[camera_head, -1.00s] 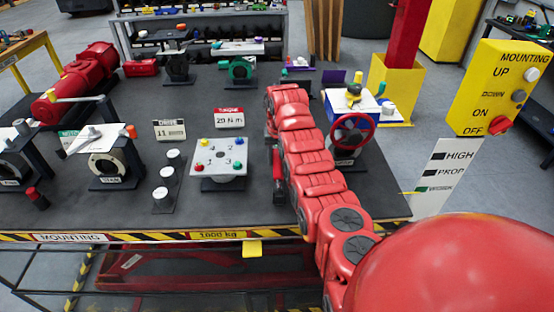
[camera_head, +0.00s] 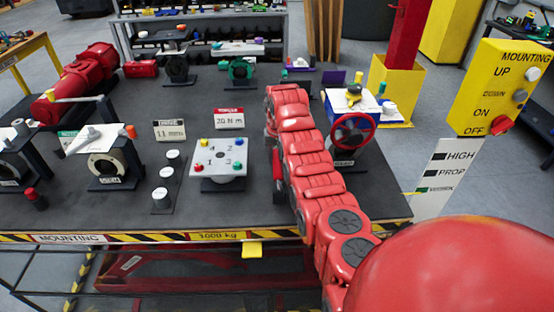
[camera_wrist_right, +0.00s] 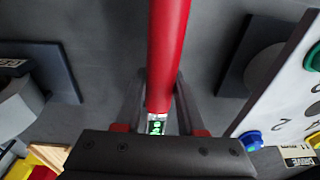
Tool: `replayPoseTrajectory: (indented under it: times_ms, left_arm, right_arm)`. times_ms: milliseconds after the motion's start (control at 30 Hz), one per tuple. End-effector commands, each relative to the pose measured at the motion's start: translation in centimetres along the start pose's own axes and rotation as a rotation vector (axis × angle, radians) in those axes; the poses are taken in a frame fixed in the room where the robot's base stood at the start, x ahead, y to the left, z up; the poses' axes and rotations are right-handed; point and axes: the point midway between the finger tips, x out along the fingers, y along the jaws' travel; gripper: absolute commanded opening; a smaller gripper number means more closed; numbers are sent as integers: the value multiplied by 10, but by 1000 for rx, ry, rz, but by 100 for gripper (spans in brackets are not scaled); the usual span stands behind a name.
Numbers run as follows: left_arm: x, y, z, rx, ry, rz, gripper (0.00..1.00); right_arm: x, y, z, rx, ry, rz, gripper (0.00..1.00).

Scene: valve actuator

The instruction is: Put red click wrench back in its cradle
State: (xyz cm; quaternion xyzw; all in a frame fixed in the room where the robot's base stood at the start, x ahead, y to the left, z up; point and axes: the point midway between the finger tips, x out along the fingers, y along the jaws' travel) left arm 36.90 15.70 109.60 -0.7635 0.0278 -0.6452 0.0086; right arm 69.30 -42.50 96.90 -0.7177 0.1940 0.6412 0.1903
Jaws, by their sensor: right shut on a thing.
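The red click wrench (camera_wrist_right: 170,50) shows in the right wrist view as a smooth red bar. It runs from between my fingers up out of the top of the picture. A small lit green display (camera_wrist_right: 157,127) sits at its near end. My right gripper (camera_wrist_right: 161,105) is shut around the bar, one finger on each side. In the head view my red right arm covers most of this gripper and wrench. A narrow red and dark piece (camera_head: 277,168) shows left of the arm; I cannot tell its parts. I cannot make out the cradle. My left gripper is out of view.
A plate with coloured knobs (camera_head: 219,157) stands left of my right arm. A valve with a red handwheel (camera_head: 353,132) stands to its right.

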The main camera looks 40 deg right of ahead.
Motion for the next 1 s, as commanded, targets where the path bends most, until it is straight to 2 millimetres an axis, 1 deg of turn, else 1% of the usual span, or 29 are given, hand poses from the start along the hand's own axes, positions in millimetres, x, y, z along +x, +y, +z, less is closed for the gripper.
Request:
replayPoseTrajectory:
  times_ms: [267, 1000]
  left_arm:
    - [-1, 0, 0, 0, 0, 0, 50]
    - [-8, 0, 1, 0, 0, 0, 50]
  right_arm:
    - [2, 0, 0, 0, 2, 0, 0]
    - [19, 0, 2, -1, 1, 0, 0]
